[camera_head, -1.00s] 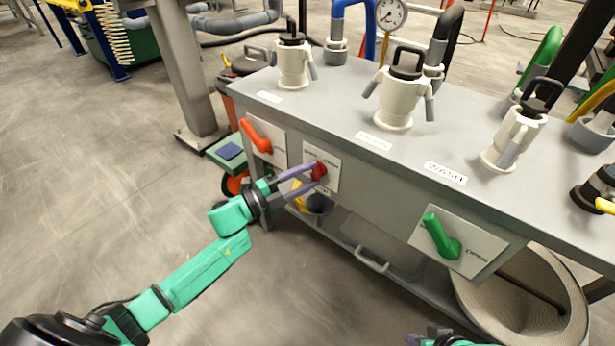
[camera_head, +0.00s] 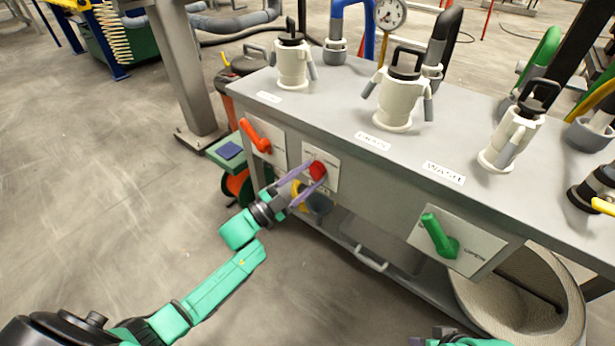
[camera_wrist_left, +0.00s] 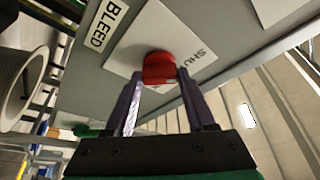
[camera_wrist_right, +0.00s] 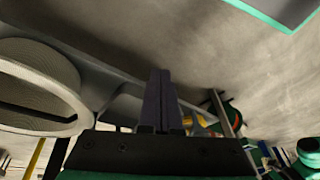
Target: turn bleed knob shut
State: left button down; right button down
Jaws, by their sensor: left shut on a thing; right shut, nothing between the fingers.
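The red bleed knob (camera_head: 317,170) sits on a white plate (camera_head: 332,168) on the front face of the grey bench. My left gripper (camera_head: 308,184) is shut on the knob, one finger on each side. In the left wrist view the red knob (camera_wrist_left: 158,68) shows between the fingertips (camera_wrist_left: 158,80). The plate there carries partly hidden lettering starting "SHU", beside a "BLEED" label (camera_wrist_left: 108,24). My right gripper (camera_wrist_right: 160,75) is shut and empty, low by the bench; only a bit of that arm shows at the bottom of the head view.
An orange-red lever (camera_head: 255,137) is left of the knob and a green lever (camera_head: 440,236) is to the right, both on the bench front. A grey handle bar (camera_head: 371,259) sticks out below. White couplings stand on the bench top (camera_head: 345,110). The floor at left is open.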

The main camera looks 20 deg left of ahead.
pick_arm(q)
jog(key=shift+c, duration=1.2)
grip_release()
jog(key=p+v, duration=0.1)
jog(key=v, duration=1.3)
jog(key=shift+s+a, duration=0.2)
jog(key=shift+s, duration=0.05)
pick_arm(e)
jog(key=s+d+r, duration=0.1)
jog(key=s+d+g+h, duration=0.1)
jog(key=shift+d+r, duration=0.3)
jog(key=shift+r, duration=0.1)
pick_arm(q)
jog(key=shift+f, duration=0.1)
